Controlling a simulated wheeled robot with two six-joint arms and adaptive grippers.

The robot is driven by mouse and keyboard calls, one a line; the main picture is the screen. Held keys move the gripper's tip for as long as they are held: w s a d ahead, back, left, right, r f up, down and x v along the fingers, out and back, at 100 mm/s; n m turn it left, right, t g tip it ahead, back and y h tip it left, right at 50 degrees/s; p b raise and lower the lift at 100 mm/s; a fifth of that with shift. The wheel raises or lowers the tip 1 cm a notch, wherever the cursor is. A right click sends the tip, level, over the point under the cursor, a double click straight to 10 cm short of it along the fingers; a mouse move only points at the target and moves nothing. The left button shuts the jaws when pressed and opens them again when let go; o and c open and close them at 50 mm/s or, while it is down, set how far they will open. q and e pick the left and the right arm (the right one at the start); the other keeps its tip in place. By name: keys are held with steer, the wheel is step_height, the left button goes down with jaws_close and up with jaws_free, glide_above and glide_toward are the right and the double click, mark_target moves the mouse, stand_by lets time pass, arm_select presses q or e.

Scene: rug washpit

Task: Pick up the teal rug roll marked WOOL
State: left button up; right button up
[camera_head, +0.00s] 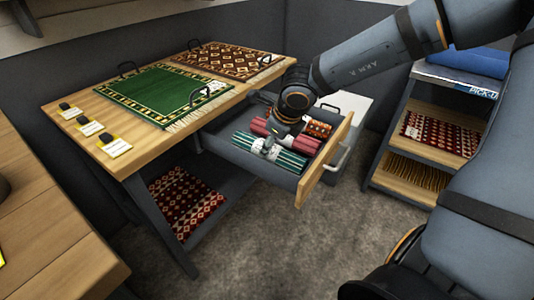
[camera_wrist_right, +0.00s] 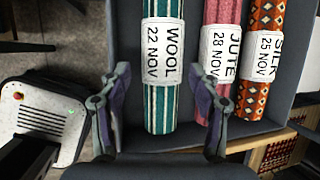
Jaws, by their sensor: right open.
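The teal and white striped rug roll (camera_wrist_right: 160,106) has a white label reading WOOL, 22 NOV. It lies in the open drawer (camera_head: 235,151), nearest the drawer's left side in the head view (camera_head: 288,160). My right gripper (camera_wrist_right: 160,76) is open, its two fingers on either side of the roll in the wrist picture. In the head view my right gripper (camera_head: 271,146) is just over the roll's middle and hides part of it. I cannot tell whether the fingers touch the roll. My left gripper is not in view.
A pink JUTE roll (camera_wrist_right: 222,40) and an orange SILK roll (camera_wrist_right: 267,20) lie beside it, the pink one close to a finger. The table (camera_head: 60,103) holds a green rug (camera_head: 150,93) and a brown patterned rug (camera_head: 225,60). A shelf (camera_head: 400,185) stands right.

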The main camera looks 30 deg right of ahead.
steer(key=b+x, duration=0.1)
steer(key=x, duration=0.5)
steer(key=shift+d, duration=0.15)
steer(key=shift+r, duration=0.1)
steer(key=c, duration=1.1)
